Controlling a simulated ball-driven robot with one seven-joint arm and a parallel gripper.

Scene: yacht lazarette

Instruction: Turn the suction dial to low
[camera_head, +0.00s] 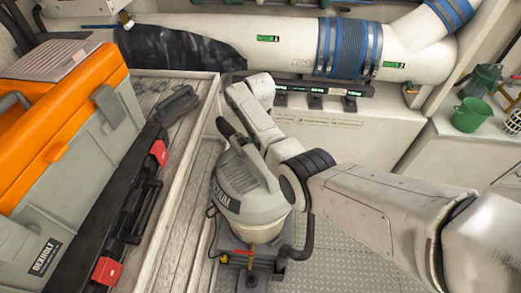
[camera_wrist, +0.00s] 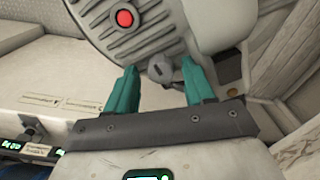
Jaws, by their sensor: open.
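In the wrist view, a small round grey knob (camera_wrist: 160,69), which looks like the suction dial, sits on the edge of a grey vacuum housing (camera_wrist: 150,38). My gripper (camera_wrist: 158,64) is open, with one teal fingertip on each side of the knob. A gap shows on both sides, and I cannot tell how near in depth the tips are. The dial's markings and setting are too small to read. In the head view, the grey vacuum (camera_head: 238,183) stands below my arm; the dial and my fingers are hidden there.
A red button (camera_wrist: 124,18) and vent slots are on the housing. In the head view, an orange-lidded toolbox (camera_head: 60,95) is at left, a white pipe (camera_head: 285,32) with a blue band runs behind, and a green bucket (camera_head: 470,115) is at right.

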